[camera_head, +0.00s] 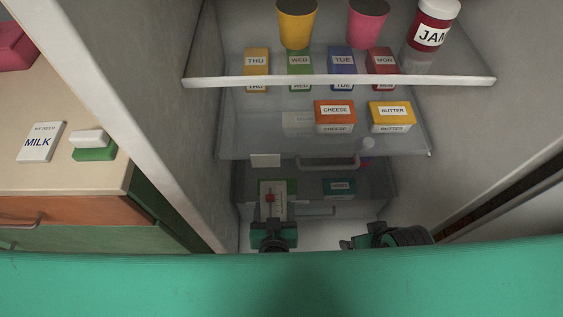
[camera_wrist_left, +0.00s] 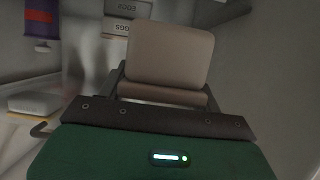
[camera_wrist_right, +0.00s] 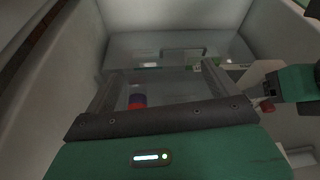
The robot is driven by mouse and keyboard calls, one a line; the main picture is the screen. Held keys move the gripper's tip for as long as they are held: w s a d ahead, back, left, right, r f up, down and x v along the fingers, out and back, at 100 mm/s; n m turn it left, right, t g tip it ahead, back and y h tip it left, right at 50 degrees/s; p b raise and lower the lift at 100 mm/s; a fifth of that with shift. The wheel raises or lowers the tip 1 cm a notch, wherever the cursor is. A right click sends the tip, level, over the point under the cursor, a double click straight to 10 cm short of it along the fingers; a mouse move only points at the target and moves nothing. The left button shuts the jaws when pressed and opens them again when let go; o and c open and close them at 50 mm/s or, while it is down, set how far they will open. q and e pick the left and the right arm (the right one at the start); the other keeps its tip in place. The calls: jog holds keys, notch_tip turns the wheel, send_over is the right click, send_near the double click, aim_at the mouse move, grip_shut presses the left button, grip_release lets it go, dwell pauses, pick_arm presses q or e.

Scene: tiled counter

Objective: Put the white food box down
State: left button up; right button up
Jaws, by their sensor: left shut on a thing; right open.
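The white food box (camera_wrist_left: 170,55) is a pale, blank-faced block with rounded corners, large in the left wrist view. My left gripper (camera_head: 272,222) is shut on it, inside the lower part of the fridge. In the head view I cannot clearly tell the held box from the things around it. My right gripper (camera_wrist_right: 160,78) is open, with nothing between its fingers. In the head view, my right gripper (camera_head: 358,242) is low in the fridge, right of the left one, and partly hidden by the green edge in front.
The middle shelf holds a cheese box (camera_head: 335,111) and a butter box (camera_head: 391,111). The upper shelf (camera_head: 340,80) holds day-labelled boxes, cups and a jam jar (camera_head: 433,28). A drawer with a handle (camera_head: 328,164) is below. A milk box (camera_head: 41,142) lies on the counter (camera_head: 30,95).

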pick_arm(q)
jog(key=r+x, duration=0.1)
jog(key=x, duration=0.9)
jog(key=w+r+x, duration=0.1)
jog(key=x, duration=0.4)
jog(key=shift+w+r+p, duration=0.1)
jog(key=shift+r+p, duration=0.2)
jog(key=shift+p, duration=0.1)
notch_tip(320, 180, down, 2)
jog(key=shift+f, duration=0.1)
jog(key=shift+w+f, duration=0.15)
jog(key=shift+f, duration=0.8)
jog(key=shift+b, duration=0.35)
jog(key=shift+f, duration=0.15)
jog(key=o, duration=1.2)
pick_arm(e)
jog(key=shift+w+a+f, duration=0.15)
jog(key=shift+w+f, duration=0.05)
jog(key=shift+f, duration=0.25)
